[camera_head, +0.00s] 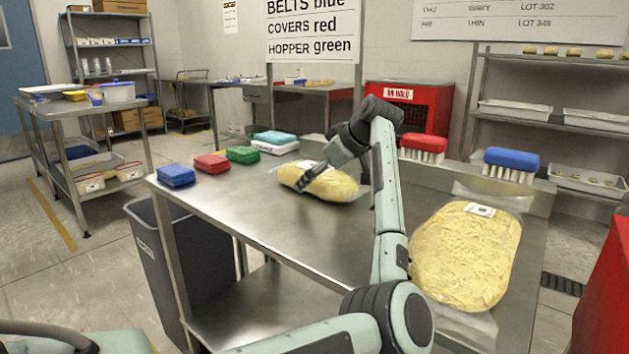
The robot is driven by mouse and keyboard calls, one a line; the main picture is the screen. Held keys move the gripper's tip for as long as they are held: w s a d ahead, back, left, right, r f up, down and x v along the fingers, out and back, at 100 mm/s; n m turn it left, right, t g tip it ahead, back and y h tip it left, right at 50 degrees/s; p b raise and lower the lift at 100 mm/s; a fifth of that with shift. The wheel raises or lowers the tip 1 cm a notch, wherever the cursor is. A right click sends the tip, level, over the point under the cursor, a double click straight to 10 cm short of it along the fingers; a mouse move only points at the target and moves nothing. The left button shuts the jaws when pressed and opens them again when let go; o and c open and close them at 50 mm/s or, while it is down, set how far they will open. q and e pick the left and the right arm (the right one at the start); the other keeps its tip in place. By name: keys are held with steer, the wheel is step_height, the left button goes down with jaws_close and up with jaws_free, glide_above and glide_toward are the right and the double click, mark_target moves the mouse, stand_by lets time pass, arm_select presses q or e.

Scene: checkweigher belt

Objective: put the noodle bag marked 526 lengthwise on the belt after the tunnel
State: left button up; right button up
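A yellow noodle bag (340,186) with a white label lies on the steel table, behind my forearm. My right gripper (304,181) is over its left part, fingers down at the bag's top and apparently touching it. I cannot tell whether the fingers close on it. A second, nearer noodle bag (465,256) in clear wrap lies flat at the right of the table, with a white label near its far end. Both labels are too small to read. No belt or tunnel can be made out. My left gripper is out of view.
Blue (176,175), red (211,163) and green (243,154) blocks line the table's left edge. A red brush (423,147) and a blue brush (510,163) stand along the back. A grey bin (190,255) is at the left. The steel table (270,225) is clear in front of the farther bag.

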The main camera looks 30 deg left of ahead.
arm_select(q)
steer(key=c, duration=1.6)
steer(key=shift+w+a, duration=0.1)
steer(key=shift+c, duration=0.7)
